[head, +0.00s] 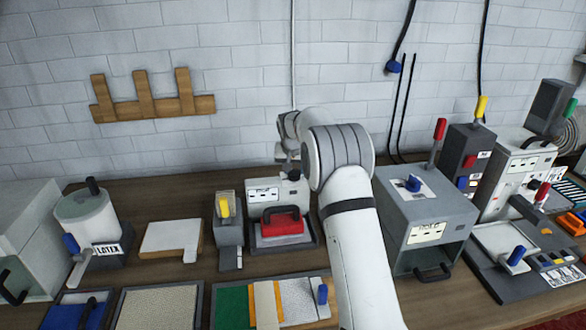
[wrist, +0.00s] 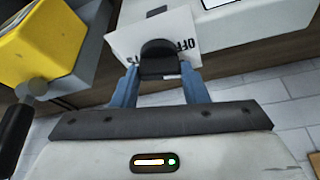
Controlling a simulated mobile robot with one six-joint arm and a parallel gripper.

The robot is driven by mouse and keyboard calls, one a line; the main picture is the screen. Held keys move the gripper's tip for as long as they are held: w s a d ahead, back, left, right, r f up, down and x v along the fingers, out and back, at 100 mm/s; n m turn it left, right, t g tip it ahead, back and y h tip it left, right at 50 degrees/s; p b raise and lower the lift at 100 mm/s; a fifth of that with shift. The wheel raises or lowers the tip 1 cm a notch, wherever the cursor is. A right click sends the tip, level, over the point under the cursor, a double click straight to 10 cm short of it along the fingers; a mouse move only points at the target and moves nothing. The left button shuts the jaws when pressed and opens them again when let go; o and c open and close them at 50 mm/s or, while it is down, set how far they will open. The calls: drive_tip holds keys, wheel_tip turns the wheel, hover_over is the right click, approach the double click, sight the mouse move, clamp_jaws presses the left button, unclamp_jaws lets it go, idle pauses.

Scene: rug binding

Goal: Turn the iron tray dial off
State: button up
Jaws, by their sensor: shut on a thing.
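The iron tray unit (head: 262,190) is a pale box on the bench, with a red iron (head: 282,224) on the dark tray in front of it. Its black dial knob (wrist: 159,52) stands against a white plate (wrist: 125,40) in the wrist view. The letters OFF show on the plate just right of the knob; other lettering is partly hidden. My gripper (wrist: 160,72) has its blue fingers on both sides of the knob, shut on it. In the head view my gripper (head: 287,156) is just above the unit, partly hidden by my arm.
A grey open-fronted box (head: 425,207) stands right of my arm. A white board (head: 168,238) lies farther left.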

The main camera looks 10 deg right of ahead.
drive_tip(key=shift+f+n+y+b, duration=0.1)
drive_tip(key=shift+n+y+b, duration=0.2)
drive_tip(key=shift+n+b, duration=0.35)
drive_tip(key=shift+d+n+y, duration=0.1)
drive_tip(key=shift+n+y, duration=0.2)
drive_tip(key=shift+n, duration=0.75)
drive_tip(key=o, duration=1)
drive_tip(key=b+v, duration=0.2)
drive_tip(key=v, duration=0.6)
